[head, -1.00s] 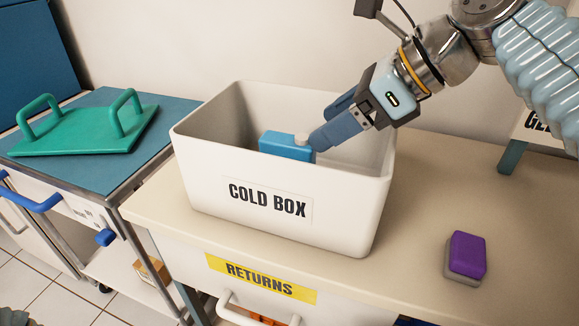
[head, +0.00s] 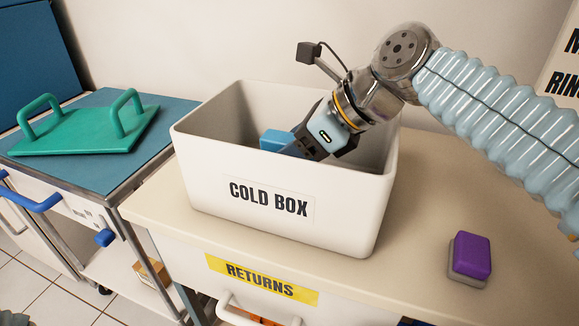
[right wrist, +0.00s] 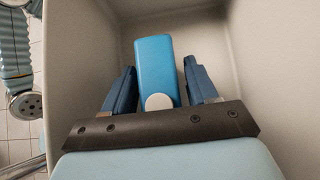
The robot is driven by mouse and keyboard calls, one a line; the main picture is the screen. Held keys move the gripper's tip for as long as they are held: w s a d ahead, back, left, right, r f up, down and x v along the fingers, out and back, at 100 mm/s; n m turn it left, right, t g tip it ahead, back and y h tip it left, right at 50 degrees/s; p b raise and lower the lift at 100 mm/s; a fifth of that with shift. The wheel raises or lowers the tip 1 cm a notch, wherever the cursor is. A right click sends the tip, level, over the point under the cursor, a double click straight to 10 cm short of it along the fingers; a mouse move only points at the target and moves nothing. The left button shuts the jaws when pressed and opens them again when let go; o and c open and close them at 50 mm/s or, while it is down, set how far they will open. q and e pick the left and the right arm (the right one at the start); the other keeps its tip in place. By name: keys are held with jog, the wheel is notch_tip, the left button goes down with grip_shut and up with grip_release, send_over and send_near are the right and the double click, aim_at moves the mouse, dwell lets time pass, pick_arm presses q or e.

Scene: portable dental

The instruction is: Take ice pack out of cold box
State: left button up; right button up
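The blue ice pack (head: 276,139) is inside the white cold box (head: 210,168), which has no lid on it. In the right wrist view, the ice pack (right wrist: 153,70) has a round whitish cap at its near end. My right gripper (head: 292,150) reaches down into the box from the right. In the wrist view, its two dark blue fingers (right wrist: 160,75) are spread, one on each side of the pack. A narrow gap shows at the right finger; contact at the left is unclear. The head view hides the fingertips.
A teal panel with two handles (head: 85,132) lies on the blue-topped cart (head: 165,118) at left. A purple and grey block (head: 470,256) lies on the counter (head: 425,215) right of the box. A drawer labelled RETURNS (head: 262,278) is below. The box walls closely surround the gripper.

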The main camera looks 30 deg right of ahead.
jog(key=c, duration=0.9)
grip_shut()
jog(key=shift+r, duration=0.2)
